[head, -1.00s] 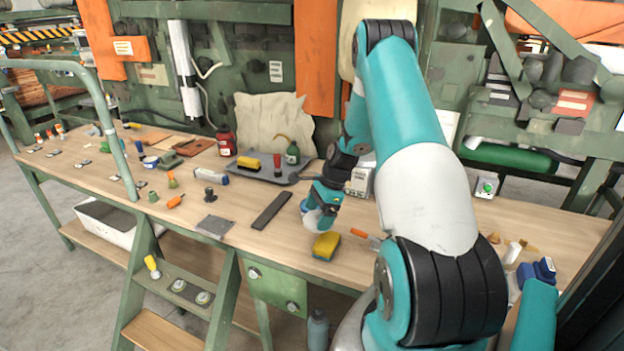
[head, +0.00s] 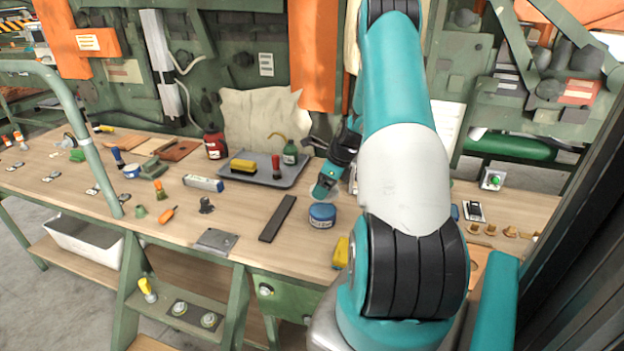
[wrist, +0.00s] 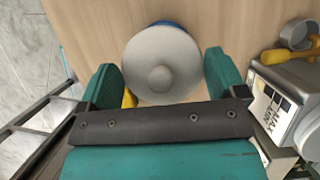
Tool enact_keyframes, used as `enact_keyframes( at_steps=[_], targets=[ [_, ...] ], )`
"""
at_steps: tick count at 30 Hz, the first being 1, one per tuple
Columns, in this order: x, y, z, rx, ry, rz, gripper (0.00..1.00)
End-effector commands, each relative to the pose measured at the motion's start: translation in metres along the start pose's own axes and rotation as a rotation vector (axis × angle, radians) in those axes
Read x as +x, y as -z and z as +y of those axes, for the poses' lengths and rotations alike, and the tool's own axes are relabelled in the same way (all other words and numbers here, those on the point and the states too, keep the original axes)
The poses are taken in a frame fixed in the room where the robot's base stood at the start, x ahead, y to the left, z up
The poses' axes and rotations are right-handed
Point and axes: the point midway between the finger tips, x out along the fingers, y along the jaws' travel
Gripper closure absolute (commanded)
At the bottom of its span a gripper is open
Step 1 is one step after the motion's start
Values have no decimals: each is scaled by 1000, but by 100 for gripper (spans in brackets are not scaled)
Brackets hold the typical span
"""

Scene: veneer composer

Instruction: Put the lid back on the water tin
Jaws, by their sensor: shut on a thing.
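The lid (wrist: 162,60) is a pale grey disc with a round central knob, filling the middle of the wrist view. My gripper (wrist: 163,78) is shut on it, with one teal finger at each side. A blue rim of the water tin (wrist: 168,23) shows just beyond the lid's far edge. In the head view the blue water tin (head: 322,216) stands upright on the bench, and my gripper (head: 322,193) is just above it. The lid shows there only as a pale sliver under the fingers. I cannot tell whether lid and tin touch.
A yellow sponge (head: 341,252) lies in front of the tin, partly behind my arm. A dark flat bar (head: 277,218) lies to the left. A grey tray (head: 264,172) with a yellow-topped brush, a red-handled tool and a green bottle stands behind.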

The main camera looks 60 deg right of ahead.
Motion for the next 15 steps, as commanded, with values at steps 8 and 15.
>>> enact_keyframes(
  at_steps=[8, 15],
  targets=[
    [12, 5, 0, 1, 0, 0, 32],
    [34, 14, 0, 0, 0, 0, 32]
  ],
)
